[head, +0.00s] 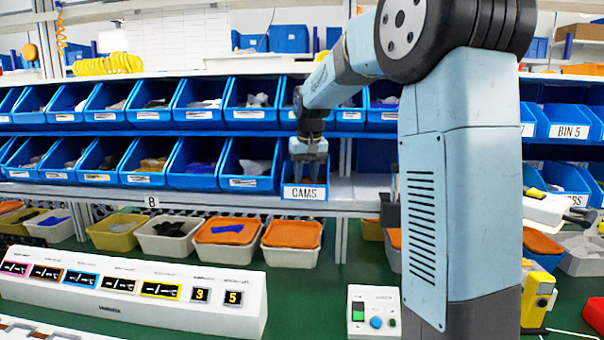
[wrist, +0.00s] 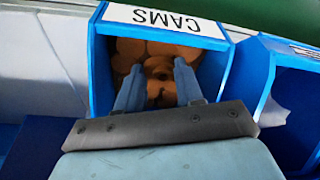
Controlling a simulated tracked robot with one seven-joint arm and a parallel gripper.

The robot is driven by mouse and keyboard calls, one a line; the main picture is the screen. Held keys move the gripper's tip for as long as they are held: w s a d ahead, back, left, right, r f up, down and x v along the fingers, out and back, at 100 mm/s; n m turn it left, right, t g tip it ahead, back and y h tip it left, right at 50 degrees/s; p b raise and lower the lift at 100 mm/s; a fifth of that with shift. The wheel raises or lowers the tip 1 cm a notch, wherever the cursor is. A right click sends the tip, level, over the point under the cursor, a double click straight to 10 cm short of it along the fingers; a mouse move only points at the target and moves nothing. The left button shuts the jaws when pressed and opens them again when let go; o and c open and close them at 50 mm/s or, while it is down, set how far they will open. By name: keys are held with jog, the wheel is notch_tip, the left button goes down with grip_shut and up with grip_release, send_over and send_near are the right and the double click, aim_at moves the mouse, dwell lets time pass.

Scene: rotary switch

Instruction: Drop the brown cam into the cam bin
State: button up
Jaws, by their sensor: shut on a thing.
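The cam bin (head: 304,192) is a blue bin with a white CAMS label, on the lower shelf in the head view. In the wrist view its labelled front edge (wrist: 168,22) is at the top, and several brown cams (wrist: 135,48) lie inside. My gripper (head: 308,158) points down at the bin's opening. In the wrist view my gripper (wrist: 160,76) is shut on a brown cam (wrist: 158,68) between its two blue fingers, over the cams in the bin. The held cam cannot be made out in the head view. I cannot tell its exact height above the pile.
Another blue bin (wrist: 262,75) stands close beside the cam bin in the wrist view. Rows of blue bins (head: 200,105) fill the shelves above and to the left.

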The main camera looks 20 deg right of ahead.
aim_at(305, 178)
jog(key=shift+f, duration=0.2)
jog(key=o, duration=1)
jog(key=shift+r, duration=0.15)
jog(key=shift+r, duration=0.3)
jog(key=v, duration=0.3)
jog(key=shift+r, duration=0.2)
jog(key=s+f+t, duration=0.1)
jog(key=s+f, duration=0.2)
jog(key=s, duration=1.4)
jog(key=s+a+f+t, duration=0.1)
jog(key=s+f, duration=0.3)
jog(key=s, duration=1.4)
jog(key=shift+a+t, duration=0.2)
jog(key=shift+t, duration=0.1)
